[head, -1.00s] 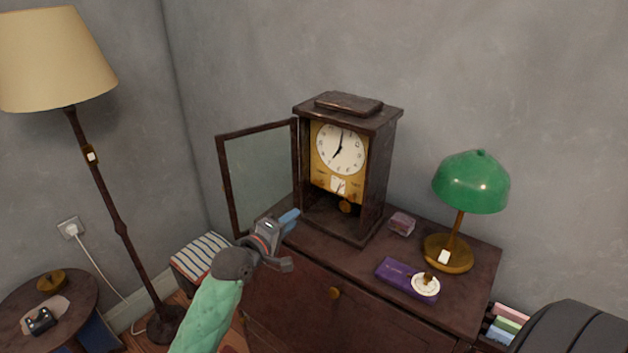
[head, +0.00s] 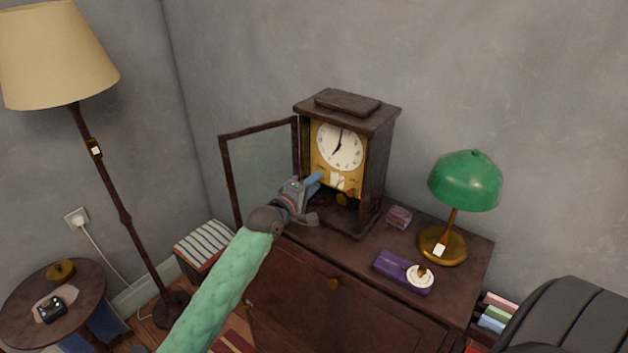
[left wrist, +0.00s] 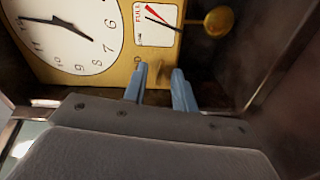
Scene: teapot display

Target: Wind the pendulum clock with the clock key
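The pendulum clock (head: 376,168) stands upright on the cabinet with its glass door (head: 263,172) swung open to the left. Its face (head: 339,146) shows in full; a small gauge marked FULL (left wrist: 158,20) and the brass pendulum bob (left wrist: 218,21) also show in the left wrist view. My left gripper (left wrist: 160,72) is in front of the lower clock face, its blue fingers apart. My right gripper is out of view.
A green lamp (head: 464,183), a small pinkish box (head: 398,217) and a purple box (head: 392,267) with a white, brass-topped disc (head: 420,277) stand right of the clock on the cabinet (head: 300,285). A floor lamp (head: 118,210) stands at left.

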